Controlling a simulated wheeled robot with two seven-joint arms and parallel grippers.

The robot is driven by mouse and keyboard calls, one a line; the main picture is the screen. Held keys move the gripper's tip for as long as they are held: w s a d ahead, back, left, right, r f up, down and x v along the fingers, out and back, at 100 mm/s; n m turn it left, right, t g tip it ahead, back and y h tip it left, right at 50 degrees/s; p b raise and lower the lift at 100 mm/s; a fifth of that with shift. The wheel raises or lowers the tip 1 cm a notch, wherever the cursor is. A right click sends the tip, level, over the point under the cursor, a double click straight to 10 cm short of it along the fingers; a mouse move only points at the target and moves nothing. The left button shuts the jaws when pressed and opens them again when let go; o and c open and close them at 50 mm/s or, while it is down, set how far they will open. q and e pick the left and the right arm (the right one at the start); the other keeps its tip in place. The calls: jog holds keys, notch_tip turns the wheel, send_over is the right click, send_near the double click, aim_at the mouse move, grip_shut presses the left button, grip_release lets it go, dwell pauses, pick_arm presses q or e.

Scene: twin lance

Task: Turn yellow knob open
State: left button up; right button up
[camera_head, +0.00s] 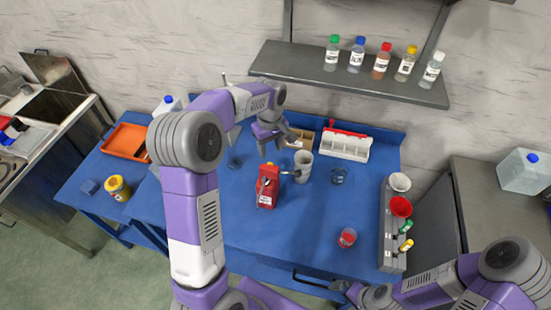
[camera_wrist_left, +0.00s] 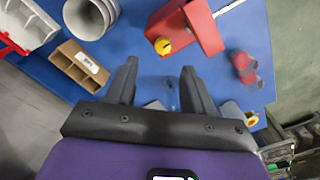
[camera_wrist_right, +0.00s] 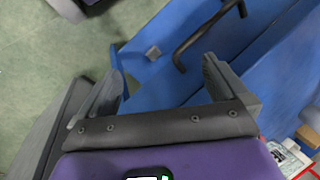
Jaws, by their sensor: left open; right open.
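A red box (camera_head: 268,184) stands on the blue table (camera_head: 225,215) in the head view. In the left wrist view the red box (camera_wrist_left: 203,27) shows a yellow knob (camera_wrist_left: 163,45) on one end and a metal rod at the other end. My left gripper (camera_head: 277,147) is open and empty above the table, behind the red box. In the left wrist view the knob lies just beyond the left gripper's fingertips (camera_wrist_left: 159,68), apart from them. My right gripper (camera_head: 347,290) is open and empty near the table's front edge.
A grey cup (camera_head: 303,166) stands right of the red box. Behind are a cardboard divider box (camera_head: 301,138) and a white rack (camera_head: 345,147). A red-capped jar (camera_head: 347,237) and a grey holder (camera_head: 390,240) are to the right. A shelf (camera_head: 300,63) with bottles hangs above.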

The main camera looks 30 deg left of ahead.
aim_at(270, 164)
pick_arm(q)
jog(key=f, duration=0.7)
jog(key=shift+s, duration=0.3)
grip_shut()
